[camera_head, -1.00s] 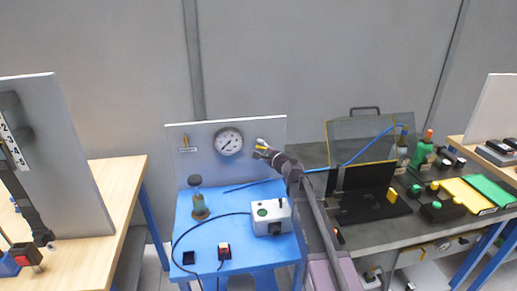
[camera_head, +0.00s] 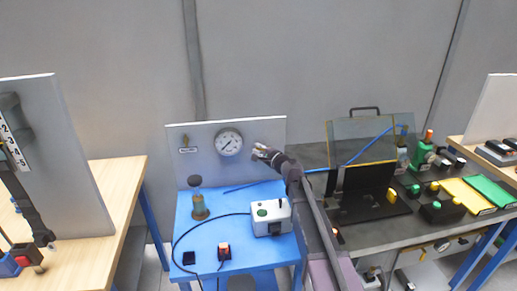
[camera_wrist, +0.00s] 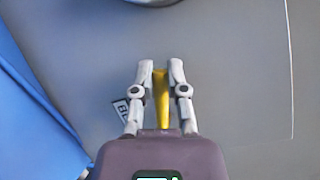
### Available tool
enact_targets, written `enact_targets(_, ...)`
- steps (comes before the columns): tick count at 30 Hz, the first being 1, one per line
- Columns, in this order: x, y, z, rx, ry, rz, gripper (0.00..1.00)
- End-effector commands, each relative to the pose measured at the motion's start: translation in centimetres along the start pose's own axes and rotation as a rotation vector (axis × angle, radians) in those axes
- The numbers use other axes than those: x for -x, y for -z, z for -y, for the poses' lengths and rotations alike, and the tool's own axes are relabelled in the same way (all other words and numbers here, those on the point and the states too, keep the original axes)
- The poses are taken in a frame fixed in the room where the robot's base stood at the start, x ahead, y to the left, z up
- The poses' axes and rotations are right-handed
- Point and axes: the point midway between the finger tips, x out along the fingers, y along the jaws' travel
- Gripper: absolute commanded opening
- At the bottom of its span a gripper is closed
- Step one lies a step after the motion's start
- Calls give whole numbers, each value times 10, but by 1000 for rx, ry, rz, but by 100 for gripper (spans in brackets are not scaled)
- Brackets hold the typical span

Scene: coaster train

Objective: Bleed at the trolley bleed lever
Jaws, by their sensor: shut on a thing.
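The yellow bleed lever (camera_wrist: 161,100) stands between my fingers in the wrist view. My gripper (camera_wrist: 161,68) is shut on it, with one finger on each side. A small label (camera_wrist: 121,109), partly hidden by the left finger, sits beside the lever on the grey panel (camera_wrist: 235,70). In the head view my gripper (camera_head: 261,151) is at the upright panel (camera_head: 272,131), right of the round gauge (camera_head: 229,142). The lever is hardly visible there.
A dark workbench (camera_head: 375,233) with several fixtures stands at the right. A wooden table (camera_head: 118,185) stands at the left.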

Motion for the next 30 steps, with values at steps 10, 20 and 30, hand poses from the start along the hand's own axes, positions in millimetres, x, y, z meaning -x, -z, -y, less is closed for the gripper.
enact_targets(10,-2,2,-11,209,-97,-47,0)
enact_targets(20,-2,4,-17,301,-140,-67,0)
enact_targets(30,-2,4,-17,299,-140,-66,53)
